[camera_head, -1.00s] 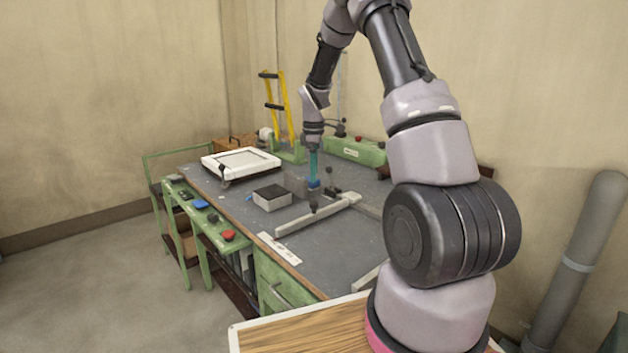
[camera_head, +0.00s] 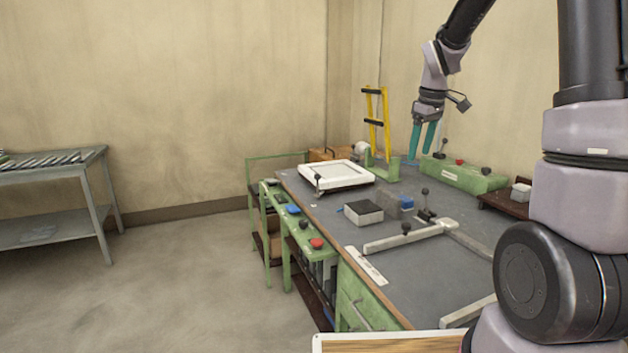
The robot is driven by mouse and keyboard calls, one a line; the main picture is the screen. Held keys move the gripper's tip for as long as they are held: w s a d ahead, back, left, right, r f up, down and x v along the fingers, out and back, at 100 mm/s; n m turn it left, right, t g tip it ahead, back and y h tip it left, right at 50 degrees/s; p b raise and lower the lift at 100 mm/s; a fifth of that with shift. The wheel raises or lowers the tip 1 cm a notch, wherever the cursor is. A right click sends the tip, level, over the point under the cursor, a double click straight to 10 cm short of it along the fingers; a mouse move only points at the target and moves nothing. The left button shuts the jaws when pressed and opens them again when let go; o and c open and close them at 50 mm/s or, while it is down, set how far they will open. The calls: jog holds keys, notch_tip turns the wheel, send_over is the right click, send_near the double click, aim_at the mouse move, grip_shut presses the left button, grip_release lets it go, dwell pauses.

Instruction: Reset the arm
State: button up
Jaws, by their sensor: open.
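My gripper (camera_head: 421,155) has two teal fingers, apart and pointing down. It hangs in the air above the back part of the grey workbench (camera_head: 405,276), with nothing between the fingers. My arm comes in from the upper right and bends down to it. A small blue block (camera_head: 407,202) sits on the bench below the gripper, beside a grey-topped white block (camera_head: 363,213).
A light grey clamp bar (camera_head: 400,239) with black knobs lies across the bench. A white framed tray (camera_head: 337,175), a yellow upright frame (camera_head: 375,120) and a green control box (camera_head: 463,175) stand toward the back. A metal table (camera_head: 50,177) stands far left, with open floor between.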

jog(key=s+a+r+m+t, duration=0.1)
jog(key=s+r+m, duration=0.3)
jog(key=s, duration=0.4)
jog(key=s+a+r+m+t+y, duration=0.1)
jog(key=s+r+m, duration=0.3)
jog(key=s, duration=0.4)
jog(key=s+a+r+m+t, duration=0.1)
jog(key=s+r+m+t, duration=0.2)
jog(key=s, duration=0.6)
jog(key=shift+a+r+m+y, duration=0.3)
jog(key=shift+a+r+m, duration=0.1)
jog(key=shift+m, duration=0.1)
